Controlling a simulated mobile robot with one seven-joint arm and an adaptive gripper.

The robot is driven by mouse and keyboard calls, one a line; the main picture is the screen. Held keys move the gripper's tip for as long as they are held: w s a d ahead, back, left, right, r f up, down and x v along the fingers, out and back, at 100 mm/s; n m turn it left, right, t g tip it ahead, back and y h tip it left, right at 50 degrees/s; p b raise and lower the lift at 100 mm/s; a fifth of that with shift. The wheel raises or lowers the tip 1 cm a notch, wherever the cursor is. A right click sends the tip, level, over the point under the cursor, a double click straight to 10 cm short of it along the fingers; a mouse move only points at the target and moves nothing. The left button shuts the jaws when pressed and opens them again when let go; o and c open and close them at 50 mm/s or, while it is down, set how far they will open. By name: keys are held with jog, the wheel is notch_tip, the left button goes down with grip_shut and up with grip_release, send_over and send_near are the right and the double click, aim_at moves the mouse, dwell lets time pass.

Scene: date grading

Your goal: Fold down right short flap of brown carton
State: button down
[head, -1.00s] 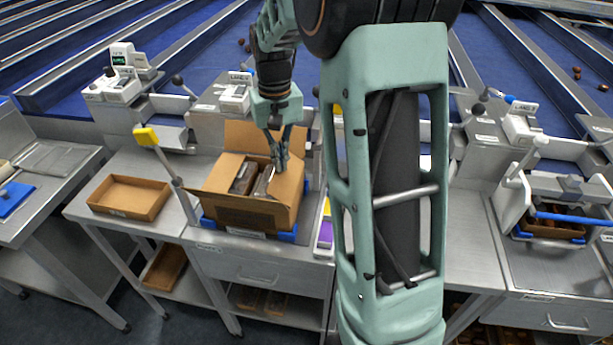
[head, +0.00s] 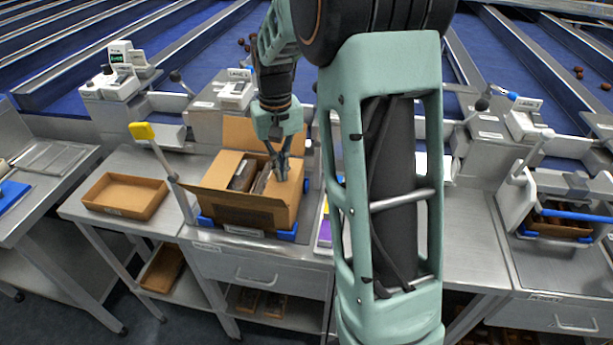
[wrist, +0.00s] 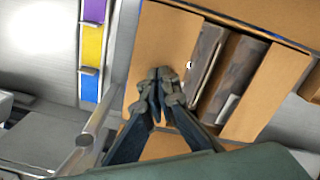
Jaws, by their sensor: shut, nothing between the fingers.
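The brown carton (head: 250,215) stands open on a blue-cornered stand, with wrapped packs (head: 243,175) inside. Its right short flap (head: 284,190) leans inward over the right part of the opening; in the wrist view the flap (wrist: 170,45) is a broad panel left of the packs (wrist: 222,75). The left short flap (head: 222,168) is also folded inward. The back long flap (head: 238,132) stands up. My gripper (head: 281,176) is shut and empty, its fingertips (wrist: 163,84) at the right flap; whether they touch it is unclear.
An empty shallow brown tray (head: 125,195) lies on the bench to the left. A yellow-topped post (head: 143,131) stands beside the carton's left side. A purple, yellow and blue strip (wrist: 91,45) lies right of the carton. My arm hides the bench further right.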

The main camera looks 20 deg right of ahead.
jog(key=shift+r, duration=0.1)
notch_tip(320, 180, up, 11)
jog(key=p, duration=0.8)
